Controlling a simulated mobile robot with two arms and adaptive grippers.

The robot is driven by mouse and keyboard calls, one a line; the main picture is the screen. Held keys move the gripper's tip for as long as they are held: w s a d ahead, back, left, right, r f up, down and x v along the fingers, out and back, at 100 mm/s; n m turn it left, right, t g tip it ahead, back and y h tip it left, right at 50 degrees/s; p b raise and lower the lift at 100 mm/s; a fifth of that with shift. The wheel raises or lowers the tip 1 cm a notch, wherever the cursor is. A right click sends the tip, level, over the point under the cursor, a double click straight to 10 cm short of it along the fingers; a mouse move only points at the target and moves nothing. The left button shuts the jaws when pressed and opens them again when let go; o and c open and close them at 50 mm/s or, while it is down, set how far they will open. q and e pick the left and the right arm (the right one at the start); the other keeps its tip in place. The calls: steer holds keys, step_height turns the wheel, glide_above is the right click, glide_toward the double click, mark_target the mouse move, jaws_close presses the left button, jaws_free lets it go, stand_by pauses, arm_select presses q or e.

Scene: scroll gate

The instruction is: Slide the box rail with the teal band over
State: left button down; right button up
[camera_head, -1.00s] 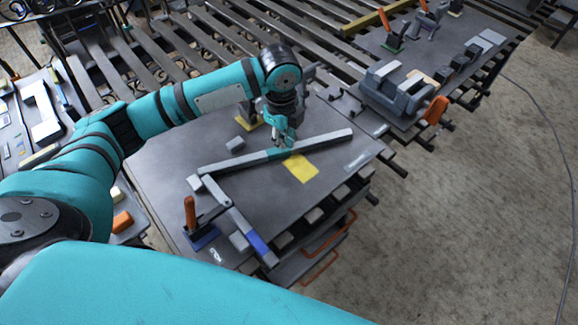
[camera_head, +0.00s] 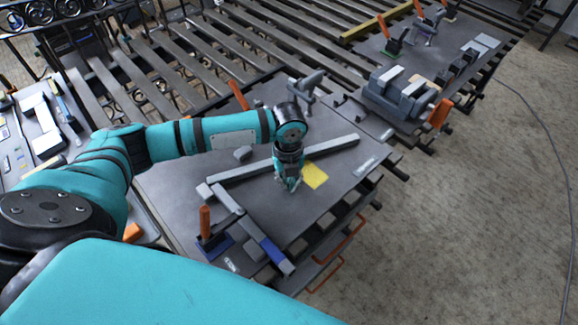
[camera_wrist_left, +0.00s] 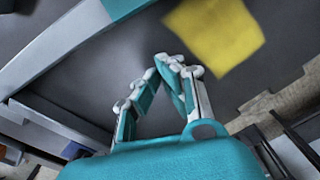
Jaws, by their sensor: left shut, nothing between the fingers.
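The long grey box rail (camera_head: 330,147) lies across the dark table top, from the corner joint at left to the upper right. My left arm hides its middle in the head view. Its teal band (camera_wrist_left: 122,7) shows at the top of the left wrist view. My left gripper (camera_head: 291,187) is shut and empty, on the near side of the rail, pointing down over the table top. In the left wrist view its fingertips (camera_wrist_left: 172,64) are together, apart from the rail. A second grey rail with a blue band (camera_head: 272,250) runs toward the near edge. My right gripper is out of view.
A yellow patch (camera_head: 315,176) lies on the table just right of my gripper. An orange-handled clamp (camera_head: 206,222) stands at the near left, and a small grey block (camera_head: 243,153) lies beyond the rail. A grey fixture (camera_head: 396,97) stands farther right.

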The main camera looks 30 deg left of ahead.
arm_select(q)
steer(key=shift+w+a+r, duration=0.2)
steer(key=shift+w+a, duration=0.2)
steer(key=shift+w, duration=0.2)
steer(key=shift+w+a+r, duration=0.15)
steer(key=shift+w+a, duration=0.25)
steer(key=shift+w, duration=0.15)
steer(key=shift+w+a+p, duration=0.2)
steer(key=shift+p, duration=0.1)
steer(key=shift+w+a+f, duration=0.1)
steer(key=shift+a, duration=0.05)
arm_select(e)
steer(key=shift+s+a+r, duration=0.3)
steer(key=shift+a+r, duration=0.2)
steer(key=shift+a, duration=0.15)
arm_select(q)
steer(key=shift+w+a, duration=0.65)
steer(key=shift+w, duration=0.25)
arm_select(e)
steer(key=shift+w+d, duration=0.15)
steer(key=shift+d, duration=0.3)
